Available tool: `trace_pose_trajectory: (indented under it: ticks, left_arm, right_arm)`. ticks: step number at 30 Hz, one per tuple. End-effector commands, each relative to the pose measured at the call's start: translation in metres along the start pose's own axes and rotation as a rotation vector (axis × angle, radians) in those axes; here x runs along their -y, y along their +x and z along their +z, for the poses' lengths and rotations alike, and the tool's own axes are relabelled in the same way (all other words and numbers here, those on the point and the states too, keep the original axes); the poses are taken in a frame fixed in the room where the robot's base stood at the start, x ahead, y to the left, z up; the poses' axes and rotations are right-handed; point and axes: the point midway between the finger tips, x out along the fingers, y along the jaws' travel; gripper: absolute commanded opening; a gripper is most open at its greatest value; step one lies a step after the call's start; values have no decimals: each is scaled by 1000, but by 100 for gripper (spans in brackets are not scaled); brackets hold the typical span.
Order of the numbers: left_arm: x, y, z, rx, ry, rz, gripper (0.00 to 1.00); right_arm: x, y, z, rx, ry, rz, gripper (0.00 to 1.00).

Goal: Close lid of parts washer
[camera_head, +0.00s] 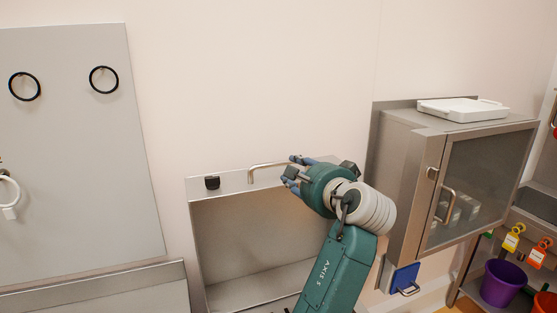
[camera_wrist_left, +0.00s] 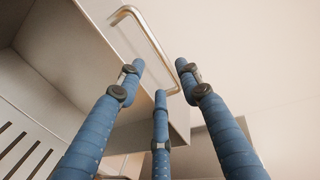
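The parts washer is a steel box whose open, hollow inside (camera_head: 250,240) faces me in the head view. A flat metal panel (camera_head: 232,182), apparently its raised lid, runs along the top and bears a bar handle (camera_head: 262,168). The handle also shows in the left wrist view (camera_wrist_left: 140,38). My left gripper (camera_head: 292,172) is at the handle's right end, its blue fingers spread. In the left wrist view the fingers (camera_wrist_left: 160,78) are apart with nothing between them, and the handle is just beyond their tips. Contact cannot be told. My right gripper is out of view.
A steel cabinet (camera_head: 398,185) with a glass door stands close right of my arm, a white tray (camera_head: 462,109) on top. A purple bucket (camera_head: 501,283) is at lower right. A grey board (camera_head: 75,150) with black rings is on the left. The wall above the washer is clear.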

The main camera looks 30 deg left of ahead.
Motion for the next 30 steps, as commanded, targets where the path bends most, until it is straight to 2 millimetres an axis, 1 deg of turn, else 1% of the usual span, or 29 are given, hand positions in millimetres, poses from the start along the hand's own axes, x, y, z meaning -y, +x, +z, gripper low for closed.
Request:
trace_pose_trajectory:
  ticks: [1, 3, 6, 8, 11, 15, 18, 20, 23, 28, 29, 30]
  left_arm:
    - [2, 8, 1, 4, 4, 1, 35]
    - [3, 20, 2, 5, 4, 2, 35]
    - [4, 40, 2, 6, 5, 2, 35]
    - [4, 52, 2, 4, 5, 2, 35]
    - [3, 70, 2, 5, 5, 2, 35]
    - [2, 88, 1, 2, 3, 1, 35]
    - [1, 95, 0, 1, 2, 2, 35]
    - [0, 98, 0, 0, 1, 2, 35]
    - [-1, 100, 0, 0, 0, 2, 35]
    - [-1, 100, 0, 0, 0, 1, 35]
    - [-1, 100, 0, 0, 0, 1, 31]
    - [-1, 100, 0, 0, 0, 2, 23]
  right_arm:
    - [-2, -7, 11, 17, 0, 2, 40]
    - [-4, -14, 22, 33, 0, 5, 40]
    - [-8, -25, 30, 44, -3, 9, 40]
    - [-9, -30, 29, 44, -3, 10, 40]
    - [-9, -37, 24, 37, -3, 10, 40]
    - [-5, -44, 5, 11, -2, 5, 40]
    - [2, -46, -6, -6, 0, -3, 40]
    - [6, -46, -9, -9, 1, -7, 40]
    - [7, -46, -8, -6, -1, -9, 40]
    - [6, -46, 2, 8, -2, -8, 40]
    - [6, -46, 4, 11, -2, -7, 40]
    - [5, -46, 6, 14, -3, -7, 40]
